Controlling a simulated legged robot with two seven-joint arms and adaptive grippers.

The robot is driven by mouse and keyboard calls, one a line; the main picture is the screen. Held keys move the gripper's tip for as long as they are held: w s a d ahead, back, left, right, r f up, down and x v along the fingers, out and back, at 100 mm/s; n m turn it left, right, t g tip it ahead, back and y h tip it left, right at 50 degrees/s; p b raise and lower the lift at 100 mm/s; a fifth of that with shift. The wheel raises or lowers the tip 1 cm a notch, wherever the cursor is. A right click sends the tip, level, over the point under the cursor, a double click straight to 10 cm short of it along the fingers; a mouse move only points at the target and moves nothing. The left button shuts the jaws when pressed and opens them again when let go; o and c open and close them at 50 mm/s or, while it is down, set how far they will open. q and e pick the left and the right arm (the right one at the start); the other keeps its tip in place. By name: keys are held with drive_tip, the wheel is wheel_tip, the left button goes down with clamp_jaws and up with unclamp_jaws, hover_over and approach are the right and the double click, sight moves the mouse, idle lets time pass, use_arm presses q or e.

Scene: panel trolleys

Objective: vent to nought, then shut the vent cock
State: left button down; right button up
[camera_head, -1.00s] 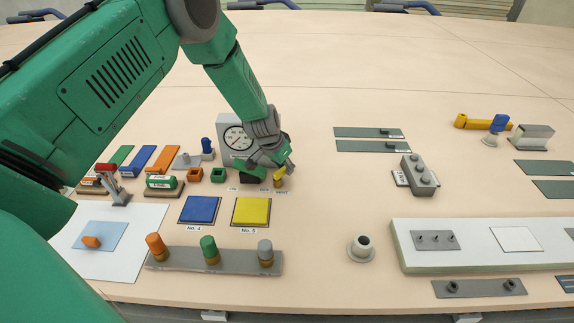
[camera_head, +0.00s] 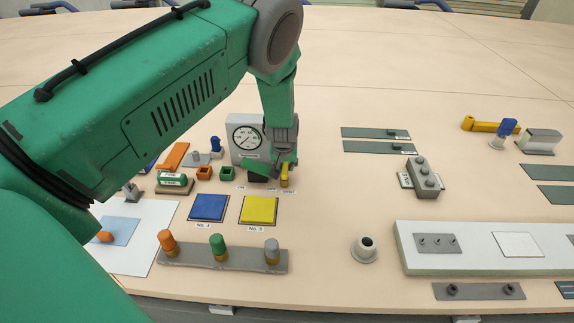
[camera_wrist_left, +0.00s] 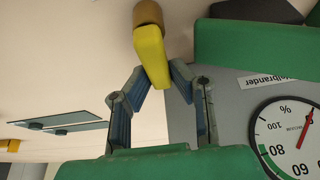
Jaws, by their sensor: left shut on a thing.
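The vent cock's yellow handle (camera_head: 285,176) stands beside the gauge's right foot. My left gripper (camera_head: 279,168) is shut on this handle. In the left wrist view the yellow handle (camera_wrist_left: 150,52) is between the fingertips (camera_wrist_left: 160,78), with its brown round base beyond. The gauge (camera_head: 245,134) is a grey box with a white dial. In the head view its needle points to the lower left. The left wrist view shows the dial (camera_wrist_left: 287,140) turned over and cut off, its red needle away from the 80 and 100 marks. My right gripper is out of view.
A blue pad (camera_head: 208,207) and a yellow pad (camera_head: 258,210) lie in front of the gauge. A grey bar (camera_head: 195,256) with orange, green and grey knobs lies nearer. A grey block with buttons (camera_head: 424,178) stands to the right. The table behind it is largely clear.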

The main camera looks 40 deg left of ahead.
use_arm(q)
drive_tip(key=shift+w+a+r, duration=0.1)
drive_tip(key=shift+w+r, duration=0.1)
idle(0.3)
drive_tip(key=c, duration=1.5)
unclamp_jaws()
drive_tip(key=shift+o, duration=0.3)
drive_tip(key=shift+s+f, duration=0.1)
